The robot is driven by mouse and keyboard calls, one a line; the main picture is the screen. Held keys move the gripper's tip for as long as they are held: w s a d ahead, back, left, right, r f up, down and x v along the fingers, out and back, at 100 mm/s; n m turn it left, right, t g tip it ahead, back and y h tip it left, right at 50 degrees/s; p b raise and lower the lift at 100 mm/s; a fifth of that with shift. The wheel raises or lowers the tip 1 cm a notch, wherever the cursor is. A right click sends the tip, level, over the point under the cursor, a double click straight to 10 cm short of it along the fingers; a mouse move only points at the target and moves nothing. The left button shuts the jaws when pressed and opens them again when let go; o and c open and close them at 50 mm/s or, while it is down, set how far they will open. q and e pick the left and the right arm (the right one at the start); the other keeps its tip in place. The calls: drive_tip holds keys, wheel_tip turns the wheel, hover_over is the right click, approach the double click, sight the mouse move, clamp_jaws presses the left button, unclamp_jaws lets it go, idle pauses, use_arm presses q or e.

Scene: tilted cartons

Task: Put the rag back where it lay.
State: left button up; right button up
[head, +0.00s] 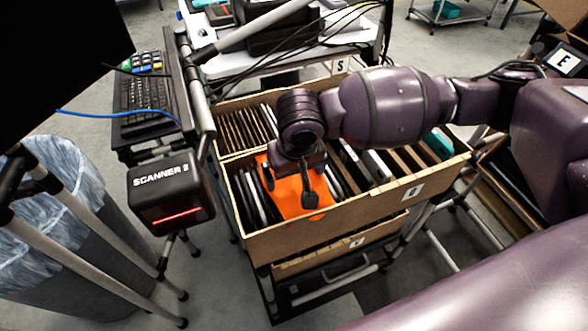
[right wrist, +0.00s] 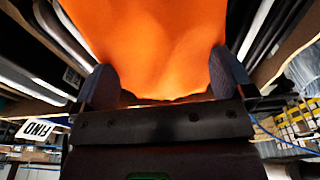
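The orange rag (head: 311,203) lies in the front part of a tilted brown carton (head: 330,228), over the upright dark flat items there. My right gripper (head: 289,188) is right above the rag, pointing down, with its two fingers spread wide apart. In the right wrist view the rag (right wrist: 150,40) fills the space between and beyond the open fingers (right wrist: 162,72). It looks slightly creased, and I cannot tell whether the fingers touch it. Part of the rag is hidden under the gripper in the head view. My left gripper is not in view.
A box marked SCANNER 2 (head: 170,192) with a red light stands left of the carton, below a keyboard (head: 143,98). A lined bin (head: 75,215) is at far left. Flat items and dividers (head: 400,160) fill the carton's right side. A white table (head: 345,30) stands behind.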

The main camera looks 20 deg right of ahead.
sight(296, 177)
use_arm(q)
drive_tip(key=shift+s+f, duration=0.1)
use_arm(e)
drive_tip(key=r, duration=0.2)
drive_tip(key=r+p, duration=0.1)
drive_tip(key=r, duration=0.1)
drive_tip(key=r+p, duration=0.1)
drive_tip(key=r, duration=0.1)
drive_tip(key=shift+s+r, duration=0.15)
drive_tip(key=shift+s, duration=0.25)
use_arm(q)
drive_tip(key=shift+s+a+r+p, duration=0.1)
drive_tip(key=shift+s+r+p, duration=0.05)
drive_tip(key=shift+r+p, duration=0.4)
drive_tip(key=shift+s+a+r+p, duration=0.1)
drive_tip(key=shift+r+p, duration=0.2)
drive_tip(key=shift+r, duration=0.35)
use_arm(e)
drive_tip(key=shift+s+r, duration=0.15)
drive_tip(key=shift+r, duration=0.8)
drive_tip(key=shift+s+r, duration=0.2)
drive_tip(key=shift+r, duration=0.75)
drive_tip(key=shift+s+r, duration=0.15)
drive_tip(key=shift+r, duration=0.8)
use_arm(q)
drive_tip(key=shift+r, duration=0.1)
